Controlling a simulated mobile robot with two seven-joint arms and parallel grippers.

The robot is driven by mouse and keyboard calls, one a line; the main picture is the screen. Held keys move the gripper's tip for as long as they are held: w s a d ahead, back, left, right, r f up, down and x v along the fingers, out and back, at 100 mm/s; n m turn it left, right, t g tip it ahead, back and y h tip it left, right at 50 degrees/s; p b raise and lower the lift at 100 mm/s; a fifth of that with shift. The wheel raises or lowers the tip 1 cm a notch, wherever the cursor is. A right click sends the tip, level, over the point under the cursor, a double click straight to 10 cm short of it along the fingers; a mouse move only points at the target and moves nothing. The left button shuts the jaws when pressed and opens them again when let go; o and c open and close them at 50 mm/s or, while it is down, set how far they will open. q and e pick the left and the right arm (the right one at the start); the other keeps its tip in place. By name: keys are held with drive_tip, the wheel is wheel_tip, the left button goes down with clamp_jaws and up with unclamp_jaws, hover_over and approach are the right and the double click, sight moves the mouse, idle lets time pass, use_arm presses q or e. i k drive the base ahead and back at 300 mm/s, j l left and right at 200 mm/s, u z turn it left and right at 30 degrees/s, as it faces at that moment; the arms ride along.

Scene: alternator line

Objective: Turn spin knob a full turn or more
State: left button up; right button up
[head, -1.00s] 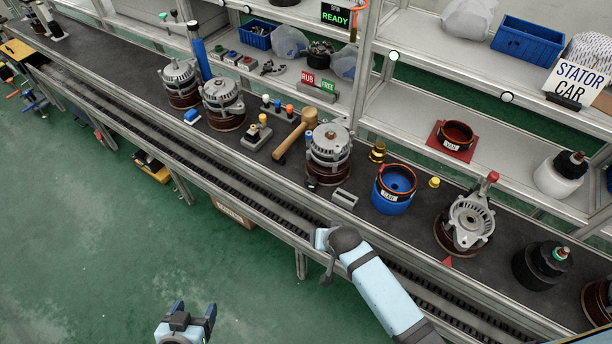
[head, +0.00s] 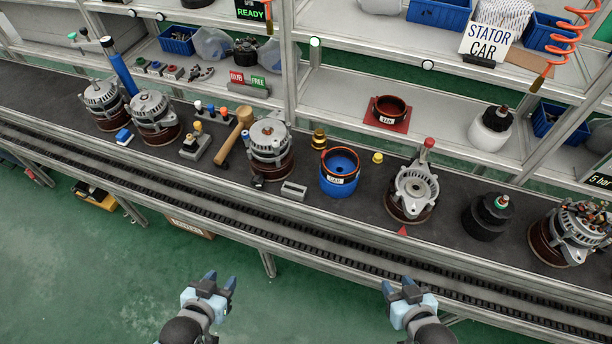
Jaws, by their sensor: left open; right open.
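I cannot tell for certain which part is the spin knob. Another housing (head: 415,187) to the right has a red-topped post (head: 428,144). My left gripper (head: 220,281) is open and empty, in front of the bench over the green floor. My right gripper (head: 397,285) is open and empty, also in front of the bench. Neither touches anything.
The dark bench (head: 330,215) has a roller track along its front edge. A RUB/FREE sign (head: 249,80) and READY display (head: 250,10) are behind. Shelf posts rise behind the bench.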

sight(258, 182)
drive_tip(key=j+z, duration=0.25)
drive_tip(key=z, duration=0.15)
drive_tip(key=i+j+z, duration=0.1)
drive_tip(key=j+z, duration=0.5)
drive_tip(key=z, duration=0.15)
drive_tip(key=j+z, duration=0.15)
drive_tip(key=j, duration=0.2)
drive_tip(key=k+j+z, duration=0.2)
drive_tip(key=j, duration=0.15)
drive_tip(key=j+z, duration=0.15)
drive_tip(key=j, duration=0.15)
drive_tip(key=k+j, duration=0.1)
drive_tip(key=j, duration=0.25)
drive_tip(key=k+j, duration=0.15)
drive_tip(key=j, duration=0.25)
drive_tip(key=k+j+z, duration=0.1)
drive_tip(key=j, duration=0.25)
drive_tip(key=k+j, duration=0.15)
drive_tip(key=j, duration=0.25)
drive_tip(key=k+j, duration=0.1)
drive_tip(key=j, duration=0.25)
drive_tip(key=z, duration=0.05)
